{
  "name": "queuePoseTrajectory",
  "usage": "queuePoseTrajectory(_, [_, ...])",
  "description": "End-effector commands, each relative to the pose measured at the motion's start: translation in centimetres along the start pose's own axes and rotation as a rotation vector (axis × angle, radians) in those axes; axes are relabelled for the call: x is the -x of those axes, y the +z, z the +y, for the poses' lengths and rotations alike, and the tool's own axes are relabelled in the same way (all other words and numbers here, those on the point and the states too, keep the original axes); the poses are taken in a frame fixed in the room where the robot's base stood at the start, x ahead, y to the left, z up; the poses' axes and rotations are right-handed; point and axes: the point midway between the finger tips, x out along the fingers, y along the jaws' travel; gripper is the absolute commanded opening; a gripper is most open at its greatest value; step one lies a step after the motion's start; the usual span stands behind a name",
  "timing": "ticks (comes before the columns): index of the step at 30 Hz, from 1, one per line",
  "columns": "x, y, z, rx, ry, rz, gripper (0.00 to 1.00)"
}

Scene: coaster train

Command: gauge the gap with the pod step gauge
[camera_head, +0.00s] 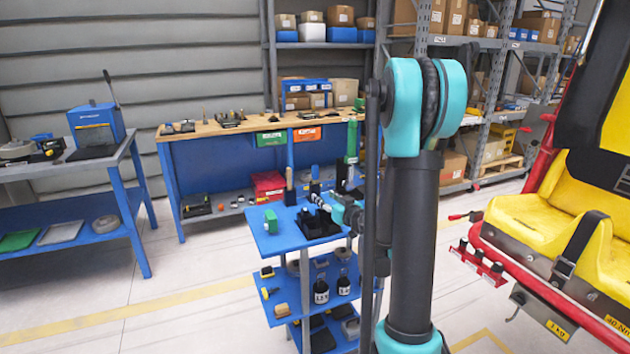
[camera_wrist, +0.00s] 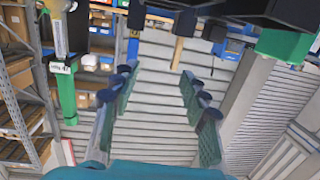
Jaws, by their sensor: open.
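My gripper (camera_head: 322,203) is small in the head view, low over the top of a blue trolley (camera_head: 268,240) and partly hidden by my arm. In the wrist view my gripper (camera_wrist: 158,78) is open, with nothing between its fingers. Tools stand upright on the trolley around it: a green block (camera_head: 271,222), a wooden-handled tool (camera_head: 290,187) and a tall green piece (camera_head: 351,146). The wrist view, tipped over, shows the green block (camera_wrist: 286,45), the wooden handle (camera_wrist: 178,50) and the labelled green piece (camera_wrist: 66,95). I cannot tell which is the pod step gauge. No gap is distinguishable.
A yellow-seated coaster car (camera_head: 540,220) with a red rail stands at the right. A wooden-topped workbench (camera_head: 240,127) is behind the trolley, a blue-framed table (camera_head: 70,165) at the left. Lower trolley shelves hold bottles (camera_head: 321,291). Floor is clear left of the trolley.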

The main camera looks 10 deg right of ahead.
Motion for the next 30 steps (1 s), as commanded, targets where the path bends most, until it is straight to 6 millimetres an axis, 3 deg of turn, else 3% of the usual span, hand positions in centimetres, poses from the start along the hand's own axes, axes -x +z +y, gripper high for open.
queuePoseTrajectory(3, [-0.9, -0.1, 2.5, 0.012, 0.059, 0.060, 0.45])
queuePoseTrajectory(7, [-1.3, -0.1, 3.8, 0.018, 0.093, 0.088, 0.45])
queuePoseTrajectory(11, [-2.5, -0.3, 4.1, 0.021, 0.098, 0.092, 0.45])
queuePoseTrajectory(24, [-10.9, -1.1, 4.8, 0.020, 0.096, 0.091, 0.45])
queuePoseTrajectory(30, [-13.0, -1.3, 5.1, 0.020, 0.097, 0.091, 0.45])
